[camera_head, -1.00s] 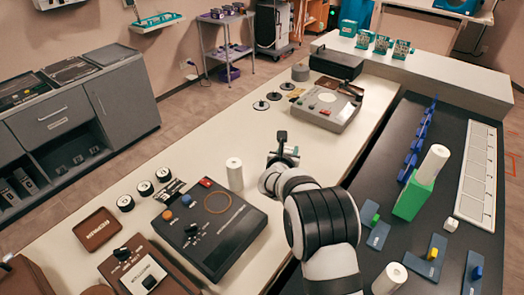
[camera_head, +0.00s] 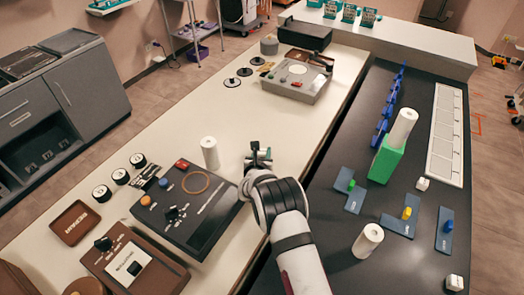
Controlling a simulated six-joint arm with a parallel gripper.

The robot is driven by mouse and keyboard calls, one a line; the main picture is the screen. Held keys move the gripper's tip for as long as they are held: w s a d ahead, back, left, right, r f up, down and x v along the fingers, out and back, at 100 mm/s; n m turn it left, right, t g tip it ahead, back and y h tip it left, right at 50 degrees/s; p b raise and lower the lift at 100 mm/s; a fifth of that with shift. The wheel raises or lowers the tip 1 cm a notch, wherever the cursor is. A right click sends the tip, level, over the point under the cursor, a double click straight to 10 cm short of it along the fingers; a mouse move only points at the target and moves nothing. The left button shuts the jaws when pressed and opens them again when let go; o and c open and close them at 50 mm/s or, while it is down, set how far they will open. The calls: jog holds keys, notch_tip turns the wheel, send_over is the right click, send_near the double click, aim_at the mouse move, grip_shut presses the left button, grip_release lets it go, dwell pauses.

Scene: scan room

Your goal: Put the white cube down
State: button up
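One small white cube (camera_head: 422,184) lies on the dark table to the right of a green block. A second small white cube (camera_head: 454,283) with dark marks lies at the lower right edge. My gripper (camera_head: 259,151) is far from both, over the cream counter, just right of an upright white cylinder. Its fingers are small and dark here.
The white cylinder (camera_head: 210,153) and a black control box (camera_head: 190,210) stand beside my arm. The green block (camera_head: 385,162), a blue rack (camera_head: 383,125), a white segmented tray (camera_head: 446,135) and several blue plates occupy the dark table. The cream counter behind my gripper is largely clear.

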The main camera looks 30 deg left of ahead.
jog(key=o, duration=0.4)
